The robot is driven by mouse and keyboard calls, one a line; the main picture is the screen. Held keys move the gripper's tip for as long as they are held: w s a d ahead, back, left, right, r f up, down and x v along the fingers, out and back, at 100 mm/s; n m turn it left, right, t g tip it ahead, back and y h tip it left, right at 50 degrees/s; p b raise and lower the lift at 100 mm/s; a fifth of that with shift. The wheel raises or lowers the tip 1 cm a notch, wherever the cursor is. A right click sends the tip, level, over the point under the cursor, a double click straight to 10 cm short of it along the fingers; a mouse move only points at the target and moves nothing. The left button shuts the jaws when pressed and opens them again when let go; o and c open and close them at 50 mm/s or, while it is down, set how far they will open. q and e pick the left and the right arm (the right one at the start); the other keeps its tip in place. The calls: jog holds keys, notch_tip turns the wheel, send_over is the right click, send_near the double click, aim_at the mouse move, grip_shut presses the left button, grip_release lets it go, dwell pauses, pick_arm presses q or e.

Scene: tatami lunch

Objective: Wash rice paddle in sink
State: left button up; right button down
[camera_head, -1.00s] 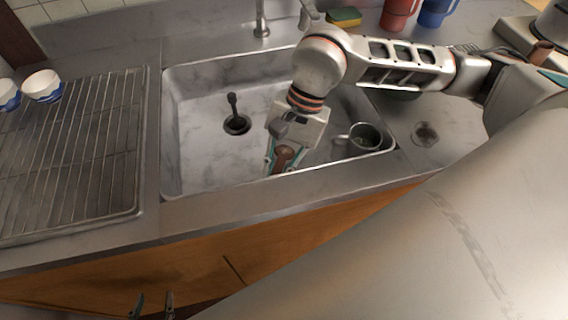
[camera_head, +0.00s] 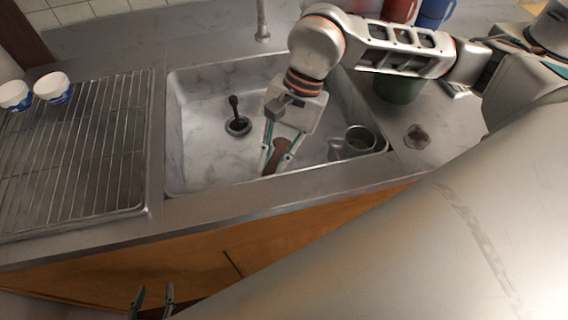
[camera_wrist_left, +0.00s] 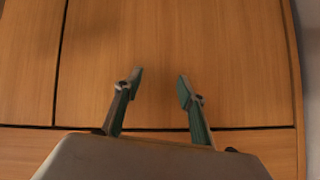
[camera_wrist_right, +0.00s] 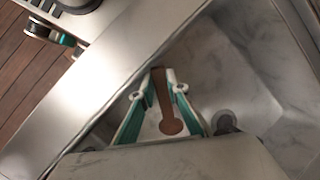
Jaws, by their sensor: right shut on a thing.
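The brown rice paddle (camera_head: 279,152) is held over the near right part of the sink (camera_head: 200,150). My right gripper (camera_head: 277,165) is shut on it. In the right wrist view the paddle (camera_wrist_right: 168,110) lies between the two fingers, with a round end toward the palm. Much of the paddle is hidden by the gripper in the head view. My left gripper (camera_head: 151,300) is open and empty, low in front of the wooden cabinet; its spread fingers show in the left wrist view (camera_wrist_left: 158,88).
A metal mug (camera_head: 358,140) stands in the sink's right corner. A dark drain stopper (camera_head: 237,122) stands in the sink floor. The faucet (camera_head: 262,22) is at the back. A wire drying rack (camera_head: 75,150) and two small bowls (camera_head: 52,87) are left. A dark green pot (camera_head: 398,88) is right.

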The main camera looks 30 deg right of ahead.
notch_tip(320, 180, up, 2)
jog(key=shift+r+p, duration=0.1)
jog(key=shift+p, duration=0.35)
jog(key=shift+r+p, duration=0.4)
jog(key=shift+r, duration=0.5)
jog(key=shift+r+p, duration=0.55)
jog(key=shift+r, duration=0.65)
notch_tip(320, 180, up, 3)
jog(key=shift+r+p, duration=0.2)
jog(key=shift+p, duration=0.6)
